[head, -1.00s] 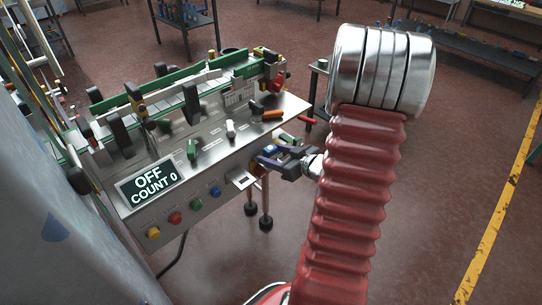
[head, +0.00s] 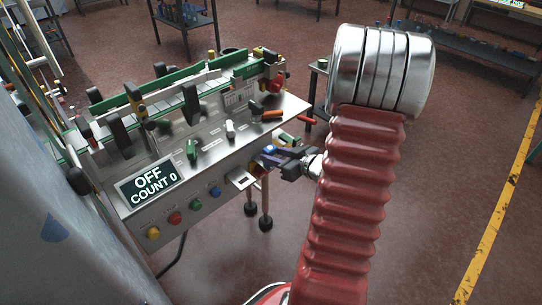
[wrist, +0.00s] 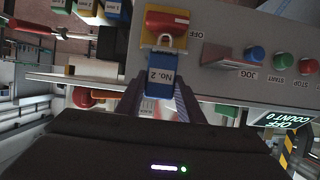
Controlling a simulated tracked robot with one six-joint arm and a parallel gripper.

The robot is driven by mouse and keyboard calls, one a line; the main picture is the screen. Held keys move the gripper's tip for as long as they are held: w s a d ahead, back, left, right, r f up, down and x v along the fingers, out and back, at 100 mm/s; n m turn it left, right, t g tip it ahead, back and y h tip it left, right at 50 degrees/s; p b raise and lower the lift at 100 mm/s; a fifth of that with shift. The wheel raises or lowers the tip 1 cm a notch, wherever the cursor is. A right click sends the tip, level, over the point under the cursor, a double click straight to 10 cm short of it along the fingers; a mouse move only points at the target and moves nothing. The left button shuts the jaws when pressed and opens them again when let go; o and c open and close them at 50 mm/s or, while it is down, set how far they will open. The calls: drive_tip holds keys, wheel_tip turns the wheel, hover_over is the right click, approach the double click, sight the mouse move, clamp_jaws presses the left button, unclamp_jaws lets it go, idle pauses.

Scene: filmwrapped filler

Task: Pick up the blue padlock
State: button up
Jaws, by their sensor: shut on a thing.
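The blue padlock (wrist: 161,83), marked "No. 2", is upright in the wrist picture, its metal shackle (wrist: 166,42) pointing up. The shackle overlaps the lower edge of a yellow plate with a red switch handle (wrist: 168,21); I cannot tell whether it passes through it. My gripper (wrist: 160,95) is shut on the padlock body, with dark fingers at its sides. In the head view my gripper (head: 271,156) is at the front right corner of the machine panel, the small blue padlock (head: 269,149) at its tips and partly hidden.
The grey panel (head: 205,205) carries several coloured buttons and a display (head: 149,187) reading OFF, COUNT 0. A conveyor with green rails (head: 180,85) runs behind. In the wrist view a red-handled screwdriver (wrist: 32,26) lies at upper left. Open floor (head: 450,170) is to the right.

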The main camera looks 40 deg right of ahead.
wheel_tip(320, 180, up, 10)
idle(0.9)
idle(0.5)
